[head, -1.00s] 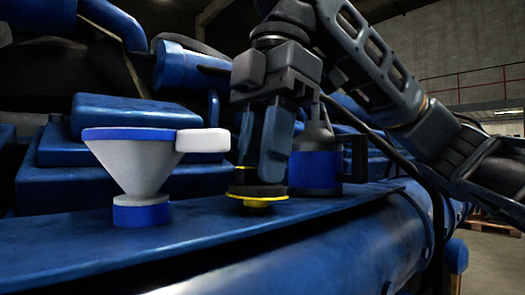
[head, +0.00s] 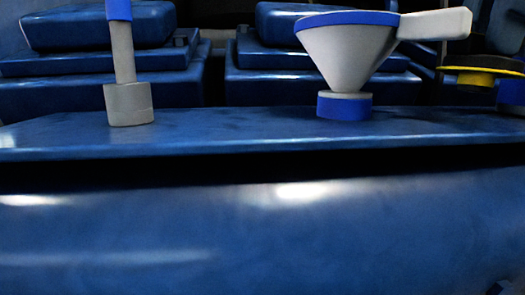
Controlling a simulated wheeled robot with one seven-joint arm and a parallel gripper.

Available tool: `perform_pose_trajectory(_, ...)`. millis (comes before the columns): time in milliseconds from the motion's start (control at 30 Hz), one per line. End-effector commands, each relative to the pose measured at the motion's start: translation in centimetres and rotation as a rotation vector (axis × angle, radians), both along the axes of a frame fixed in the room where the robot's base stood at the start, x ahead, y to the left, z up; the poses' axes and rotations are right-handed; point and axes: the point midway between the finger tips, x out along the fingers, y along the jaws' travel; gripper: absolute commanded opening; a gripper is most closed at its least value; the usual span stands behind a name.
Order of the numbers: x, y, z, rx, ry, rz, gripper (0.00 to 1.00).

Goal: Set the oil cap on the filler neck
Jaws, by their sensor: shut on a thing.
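The oil cap, a wide black and yellow disc (head: 480,76), shows at the right edge, partly cut off by the frame. It appears above the deck. My gripper (head: 508,52) is only partly in view as a dark shape at the upper right edge, shut on the cap from above. A grey funnel (head: 345,55) with a blue rim and a light handle stands upright on a blue collar (head: 344,106), right of the middle. I cannot tell for sure which part is the filler neck; nothing marks it clearly.
A grey post (head: 123,52) with a blue top stands in a grey round base (head: 128,104) on the left. The blue deck (head: 230,134) is clear between post and funnel. Blue covers (head: 100,30) rise behind. A rounded blue surface fills the front.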

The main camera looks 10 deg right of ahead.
Motion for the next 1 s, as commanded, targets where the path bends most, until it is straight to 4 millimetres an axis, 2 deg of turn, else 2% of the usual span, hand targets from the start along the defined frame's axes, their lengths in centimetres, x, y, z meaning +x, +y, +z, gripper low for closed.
perform_pose_trajectory(100, 0.0, 0.0, 2.1, 0.000, 0.000, 0.001, 0.00)
perform_pose_trajectory(500, 0.0, 0.0, 6.1, 0.000, 0.001, 0.002, 0.00)
perform_pose_trajectory(1000, 0.0, 0.0, 6.5, 0.000, 0.000, 0.001, 0.00)
